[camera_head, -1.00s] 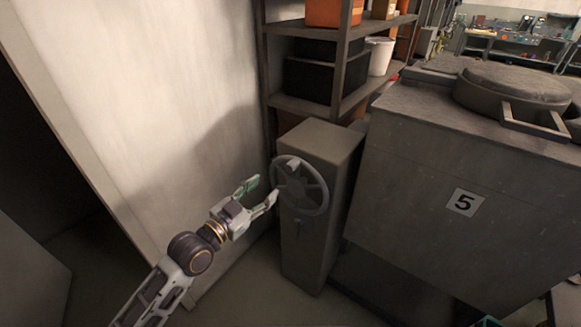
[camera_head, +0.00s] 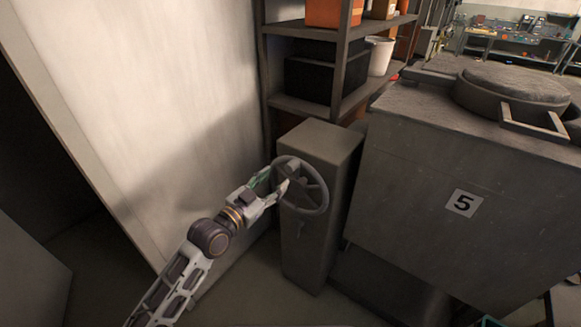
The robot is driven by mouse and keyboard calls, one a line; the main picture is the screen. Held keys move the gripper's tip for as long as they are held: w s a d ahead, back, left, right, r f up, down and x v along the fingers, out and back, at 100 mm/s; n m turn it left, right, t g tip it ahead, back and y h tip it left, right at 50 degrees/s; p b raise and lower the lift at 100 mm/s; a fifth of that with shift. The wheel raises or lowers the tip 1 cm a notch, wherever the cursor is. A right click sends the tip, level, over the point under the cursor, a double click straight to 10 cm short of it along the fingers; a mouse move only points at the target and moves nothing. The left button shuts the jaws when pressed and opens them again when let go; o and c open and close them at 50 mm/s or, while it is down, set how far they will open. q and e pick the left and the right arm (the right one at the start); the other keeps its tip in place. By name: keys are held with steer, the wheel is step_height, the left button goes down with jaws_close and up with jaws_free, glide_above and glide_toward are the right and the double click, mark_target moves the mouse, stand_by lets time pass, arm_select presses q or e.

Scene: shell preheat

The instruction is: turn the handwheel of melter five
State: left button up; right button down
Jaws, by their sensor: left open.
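The grey spoked handwheel (camera_head: 318,198) is on the front of a narrow grey pillar box (camera_head: 306,250). The box stands just left of the large grey melter (camera_head: 420,200), which carries a plate with the number 5 (camera_head: 464,203). My left gripper (camera_head: 272,184) is at the left rim of the handwheel, with its fingers open. One finger overlaps the wheel's left part and the green-tipped one is partly hidden behind the rim. I cannot tell whether they touch it. My right gripper is not in view.
A pale wall panel (camera_head: 150,100) stands close on the left of my arm. Behind the box is a shelf rack (camera_head: 342,60) with dark bins and a white bucket (camera_head: 380,56). The melter's round lid (camera_head: 515,88) has a square handle. Bare floor shows left of the box.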

mark_target(288, 168)
arm_select(q)
steer(key=shift+x, duration=4.45)
jaws_close()
